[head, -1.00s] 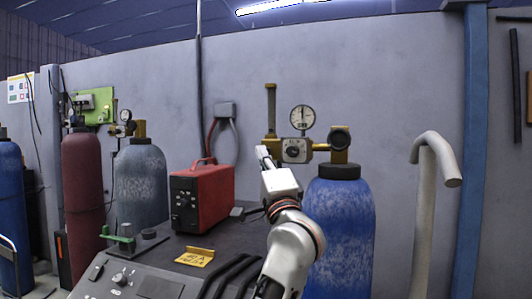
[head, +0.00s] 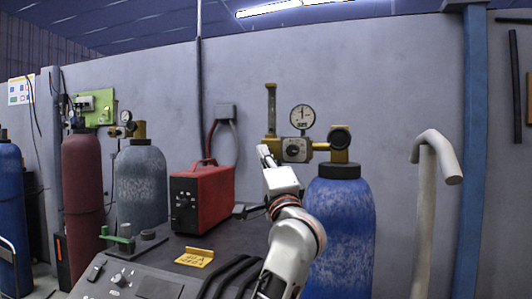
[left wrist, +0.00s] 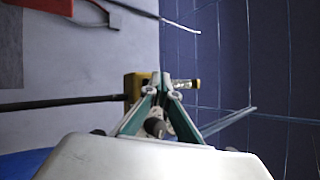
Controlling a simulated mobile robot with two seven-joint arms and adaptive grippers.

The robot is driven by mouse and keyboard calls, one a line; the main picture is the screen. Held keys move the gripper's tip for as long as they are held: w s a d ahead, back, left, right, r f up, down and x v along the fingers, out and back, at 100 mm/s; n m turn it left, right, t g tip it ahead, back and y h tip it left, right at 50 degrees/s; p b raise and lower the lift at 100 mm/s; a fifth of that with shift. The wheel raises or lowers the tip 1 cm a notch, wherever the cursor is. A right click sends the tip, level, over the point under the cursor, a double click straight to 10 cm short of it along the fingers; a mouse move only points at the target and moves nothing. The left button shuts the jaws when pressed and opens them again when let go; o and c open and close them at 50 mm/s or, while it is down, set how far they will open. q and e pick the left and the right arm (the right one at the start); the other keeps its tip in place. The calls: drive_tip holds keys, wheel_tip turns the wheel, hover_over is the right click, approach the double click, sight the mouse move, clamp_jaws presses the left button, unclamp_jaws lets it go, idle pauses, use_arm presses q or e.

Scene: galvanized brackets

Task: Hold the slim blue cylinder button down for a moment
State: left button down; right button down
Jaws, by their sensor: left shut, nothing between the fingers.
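A blue gas cylinder (head: 338,225) with a dark collar stands right of centre in the head view. My right gripper is out of view.
A red box (head: 202,198) stands on a dark bench (head: 160,262) left of my arm. A pale bent pipe (head: 426,210) rises at the right. Grey (head: 141,185), maroon (head: 83,195) and another blue (head: 10,210) cylinder stand at the left. A grey wall is behind the regulator.

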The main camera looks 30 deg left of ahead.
use_arm(q)
drive_tip(key=shift+w+a, duration=0.1)
drive_tip(key=shift+w, duration=0.3)
idle(1.7)
drive_tip(key=shift+s, duration=0.15)
drive_tip(key=shift+s+d+b, duration=0.25)
drive_tip(key=shift+s+b, duration=0.05)
drive_tip(key=shift+s, duration=0.45)
drive_tip(key=shift+s, duration=0.1)
drive_tip(key=s, duration=0.2)
drive_tip(key=s+d, duration=0.1)
drive_tip(key=s, duration=0.1)
drive_tip(key=shift+s, duration=0.35)
drive_tip(key=shift+f, duration=0.1)
